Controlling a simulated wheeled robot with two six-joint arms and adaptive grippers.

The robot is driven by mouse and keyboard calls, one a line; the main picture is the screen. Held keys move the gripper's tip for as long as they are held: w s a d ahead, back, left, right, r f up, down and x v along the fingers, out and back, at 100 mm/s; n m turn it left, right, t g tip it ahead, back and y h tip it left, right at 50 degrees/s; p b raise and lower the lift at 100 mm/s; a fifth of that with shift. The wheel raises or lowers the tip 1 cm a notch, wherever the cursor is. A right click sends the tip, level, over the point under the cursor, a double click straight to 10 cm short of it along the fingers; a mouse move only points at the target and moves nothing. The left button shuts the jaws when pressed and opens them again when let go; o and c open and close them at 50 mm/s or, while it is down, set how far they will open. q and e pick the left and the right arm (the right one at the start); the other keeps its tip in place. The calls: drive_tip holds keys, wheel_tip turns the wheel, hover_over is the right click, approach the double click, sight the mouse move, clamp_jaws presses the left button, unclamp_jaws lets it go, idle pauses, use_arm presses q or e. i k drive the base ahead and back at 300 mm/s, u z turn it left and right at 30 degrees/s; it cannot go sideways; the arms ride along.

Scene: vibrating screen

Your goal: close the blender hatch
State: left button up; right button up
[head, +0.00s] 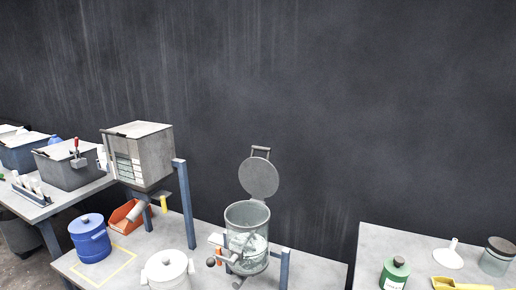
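The blender (247,238) stands on the grey table in the lower middle of the head view. It is a grey-green drum held on blue posts. Its round grey hatch (259,178) is swung up and stands nearly upright behind the rim, with a handle at its top. The drum mouth is open, and something pale shows inside. Neither of my grippers is in view.
A blue drum (90,240) and an orange bin (127,216) stand left on the table (215,272), with a white lidded pot (167,272) in front. A boxy grey machine (139,155) is raised behind them. A right-hand table (415,245) holds a green bottle (395,274).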

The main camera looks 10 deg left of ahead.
sight(258, 176)
drive_tip(key=z, duration=3.75)
drive_tip(key=k, duration=1.15)
drive_tip(key=u, duration=1.6)
